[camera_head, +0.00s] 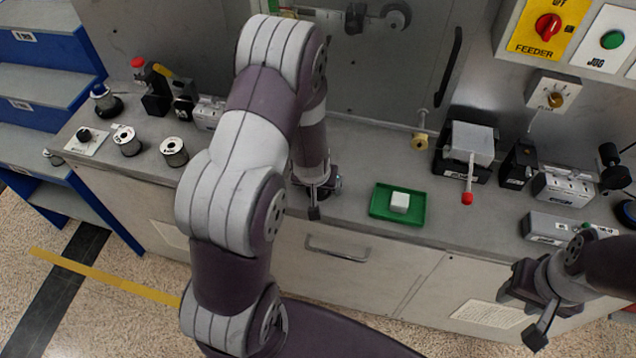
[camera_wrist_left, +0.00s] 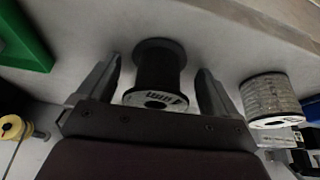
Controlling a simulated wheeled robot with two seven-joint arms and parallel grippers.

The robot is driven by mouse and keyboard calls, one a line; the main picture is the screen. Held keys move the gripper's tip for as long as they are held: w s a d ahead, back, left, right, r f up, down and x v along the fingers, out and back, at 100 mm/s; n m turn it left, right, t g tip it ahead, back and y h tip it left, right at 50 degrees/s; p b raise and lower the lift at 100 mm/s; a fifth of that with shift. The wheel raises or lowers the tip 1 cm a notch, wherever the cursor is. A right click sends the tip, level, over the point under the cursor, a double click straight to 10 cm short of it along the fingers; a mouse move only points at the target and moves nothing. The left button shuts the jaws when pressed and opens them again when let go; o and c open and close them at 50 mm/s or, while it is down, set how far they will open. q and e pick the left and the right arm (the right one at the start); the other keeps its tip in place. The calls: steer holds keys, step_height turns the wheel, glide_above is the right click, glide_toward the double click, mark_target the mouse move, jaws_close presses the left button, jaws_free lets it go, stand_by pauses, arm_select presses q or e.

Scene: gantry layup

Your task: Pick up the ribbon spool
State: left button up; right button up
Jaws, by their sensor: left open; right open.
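A dark spool (camera_wrist_left: 160,68) with a pale labelled end stands between the two fingers of my left gripper (camera_wrist_left: 159,72) in the left wrist view. The fingers are apart, with a gap visible on each side of it. In the head view my left gripper (camera_head: 315,193) is low over the counter, left of the green tray, and the spool there is hidden. A silver-grey wound spool (camera_wrist_left: 268,98) stands beside the right finger in the wrist view. My right gripper (camera_head: 532,300) is open and empty in front of the counter at lower right.
The green tray (camera_head: 378,211) holds a white block (camera_head: 400,202). Two spools, one (camera_head: 127,141) and another (camera_head: 174,152), stand at the counter's left. A metal block with a red-tipped lever (camera_head: 467,196) stands right of the tray. My left arm covers the middle left of the counter.

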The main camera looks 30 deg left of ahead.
arm_select(q)
steer(key=shift+d, duration=0.1)
steer(key=shift+c, duration=0.2)
steer(key=shift+s+r, duration=0.1)
steer(key=c, duration=1)
steer(key=shift+o, duration=0.2)
